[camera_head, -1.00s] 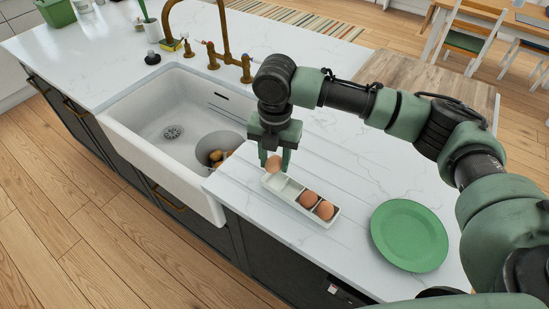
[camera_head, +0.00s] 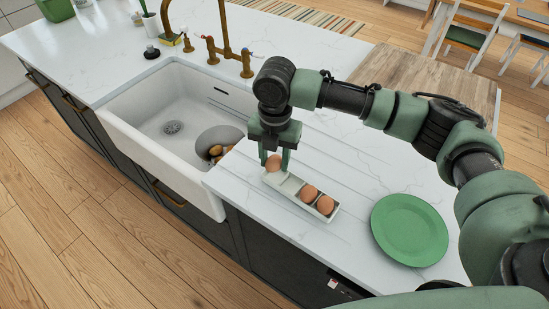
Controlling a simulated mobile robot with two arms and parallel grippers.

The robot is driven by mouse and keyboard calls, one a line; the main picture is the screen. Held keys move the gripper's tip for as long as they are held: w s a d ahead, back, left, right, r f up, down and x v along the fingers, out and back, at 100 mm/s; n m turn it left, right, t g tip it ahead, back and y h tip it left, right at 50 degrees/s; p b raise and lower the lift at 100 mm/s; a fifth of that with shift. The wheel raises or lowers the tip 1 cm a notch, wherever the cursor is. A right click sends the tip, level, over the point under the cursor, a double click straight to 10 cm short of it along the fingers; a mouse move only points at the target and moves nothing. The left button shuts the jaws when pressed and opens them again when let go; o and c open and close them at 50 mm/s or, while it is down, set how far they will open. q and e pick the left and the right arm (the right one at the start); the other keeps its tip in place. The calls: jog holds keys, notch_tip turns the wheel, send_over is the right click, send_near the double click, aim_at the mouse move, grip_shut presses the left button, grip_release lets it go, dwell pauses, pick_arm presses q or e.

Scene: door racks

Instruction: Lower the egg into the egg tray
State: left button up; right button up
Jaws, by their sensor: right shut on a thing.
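The white egg tray (camera_head: 290,187) lies on the counter in the head view, to the right of the sink. Two brown eggs (camera_head: 309,193) and (camera_head: 325,204) sit in its near-right compartments. My right gripper (camera_head: 275,160) points down over the tray's far-left end, shut on a brown egg (camera_head: 274,163). The held egg is at or just above the end compartment; I cannot tell whether it touches the tray. A compartment between it and the other eggs looks empty. My left gripper is not in view.
A white sink (camera_head: 160,120) with a bowl (camera_head: 219,138) of brown round items lies to the left. A green plate (camera_head: 409,230) lies on the counter to the right. A brass tap (camera_head: 228,50) stands behind the sink. The counter's front edge is close to the tray.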

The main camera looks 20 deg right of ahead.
aim_at(274, 167)
jog(key=shift+f+b, duration=0.45)
jog(key=shift+f, duration=1.15)
dwell(0.5)
jog(key=o, duration=0.9)
jog(key=shift+c, duration=0.2)
